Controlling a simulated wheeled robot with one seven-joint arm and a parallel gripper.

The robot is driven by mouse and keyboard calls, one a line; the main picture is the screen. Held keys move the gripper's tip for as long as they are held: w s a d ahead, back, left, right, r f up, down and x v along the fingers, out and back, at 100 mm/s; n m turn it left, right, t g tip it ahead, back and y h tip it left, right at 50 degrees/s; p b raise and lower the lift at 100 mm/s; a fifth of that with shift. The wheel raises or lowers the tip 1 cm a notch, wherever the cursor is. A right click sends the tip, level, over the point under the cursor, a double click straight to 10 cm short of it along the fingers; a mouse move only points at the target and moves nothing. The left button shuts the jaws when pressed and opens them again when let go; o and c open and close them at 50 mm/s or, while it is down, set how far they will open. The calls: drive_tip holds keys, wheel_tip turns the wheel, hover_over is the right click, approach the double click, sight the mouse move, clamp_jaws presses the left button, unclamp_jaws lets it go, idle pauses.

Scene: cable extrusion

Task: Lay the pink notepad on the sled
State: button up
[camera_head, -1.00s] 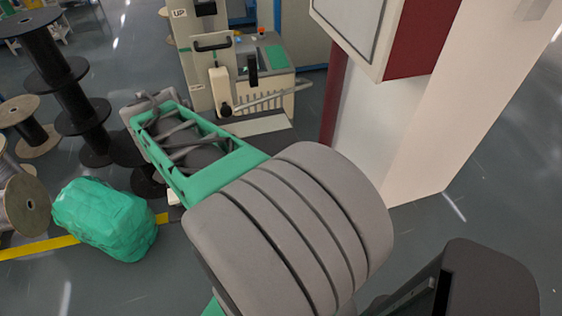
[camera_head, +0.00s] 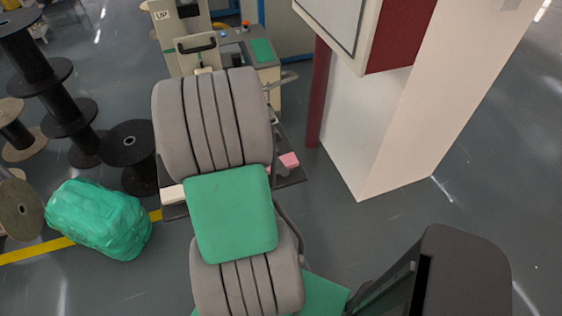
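A small pink block (camera_head: 289,160), which looks like the pink notepad, shows just right of my arm. It rests on a dark flat surface (camera_head: 292,178), partly hidden behind my arm. A second sliver of pink shows at the arm's edge, too small to name. I cannot tell whether the dark surface is the sled or another stand. My grey and green arm covers the middle of the view, and my gripper is hidden.
A white piece (camera_head: 172,194) shows left of my arm. A machine with a green-topped console (camera_head: 262,50) stands behind. A pale pillar (camera_head: 375,140) with a wall box is at right. Black reels (camera_head: 65,100) and a green wrapped bundle (camera_head: 100,218) are at left.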

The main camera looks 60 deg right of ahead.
drive_tip(key=shift+c, duration=0.6)
clamp_jaws()
